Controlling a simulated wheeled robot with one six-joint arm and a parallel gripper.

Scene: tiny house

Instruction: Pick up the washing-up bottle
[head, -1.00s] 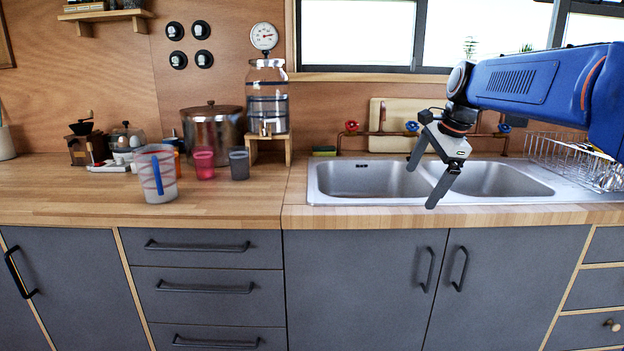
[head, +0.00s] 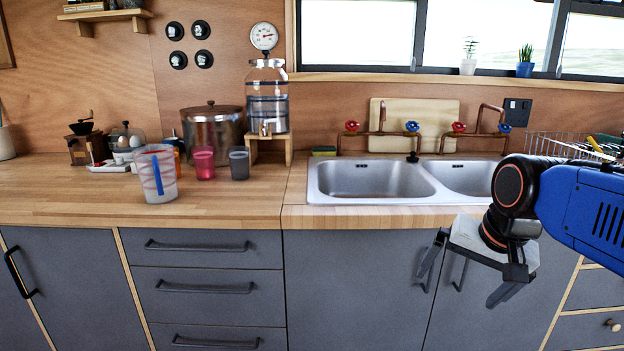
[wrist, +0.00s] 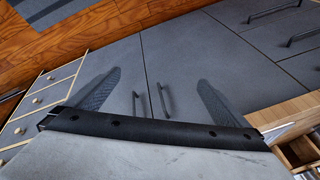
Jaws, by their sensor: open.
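I cannot clearly make out the washing-up bottle in either view. A small orange item with a dark top (head: 178,149) stands on the left worktop, partly hidden behind the measuring jug (head: 160,183); I cannot tell what it is. My gripper (head: 455,290) is open and empty, in front of the sink cabinet doors and below the worktop edge.
The double sink (head: 375,180) has copper taps behind it and a dish rack (head: 560,146) at right. A red cup (head: 204,163), a grey cup (head: 239,163), a steel pot (head: 212,128) and a glass dispenser (head: 268,100) stand left. Worktop at front left is clear.

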